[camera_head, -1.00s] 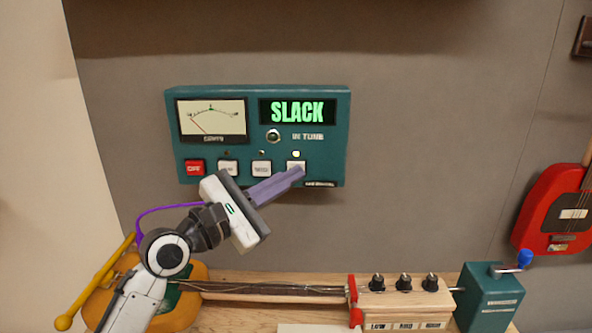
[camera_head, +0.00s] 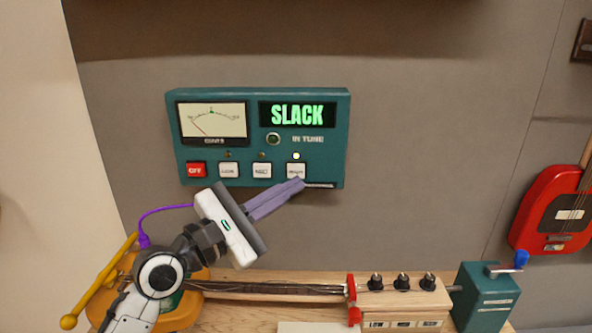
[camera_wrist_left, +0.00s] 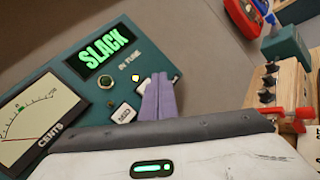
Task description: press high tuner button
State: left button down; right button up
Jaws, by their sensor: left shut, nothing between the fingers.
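The teal tuner box (camera_head: 340,135) is on the grey wall, with a needle meter and a green "SLACK" display (camera_head: 297,114). Its bottom row has a red OFF button (camera_head: 196,170) and three white buttons. The rightmost white button (camera_head: 296,170) has a lit lamp (camera_head: 296,156) above it. My left gripper (camera_head: 301,184) is shut and empty, its purple fingertips just below that button's lower edge. In the left wrist view the fingertips (camera_wrist_left: 159,78) overlap the button, and contact cannot be told. The tuner (camera_wrist_left: 70,101) is tilted there. My right gripper is out of view.
Below is a wooden bench (camera_head: 240,312) with a stringed instrument neck, a block with several black knobs (camera_head: 402,282) and a teal box with a blue-tipped crank (camera_head: 487,300). A red guitar (camera_head: 550,215) hangs at right. The wall right of the tuner is clear.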

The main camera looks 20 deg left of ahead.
pick_arm(q)
jog(key=shift+s+d, duration=0.25)
jog(key=shift+s, duration=0.6)
jog(key=shift+s+d, duration=0.2)
jog(key=shift+s, duration=0.6)
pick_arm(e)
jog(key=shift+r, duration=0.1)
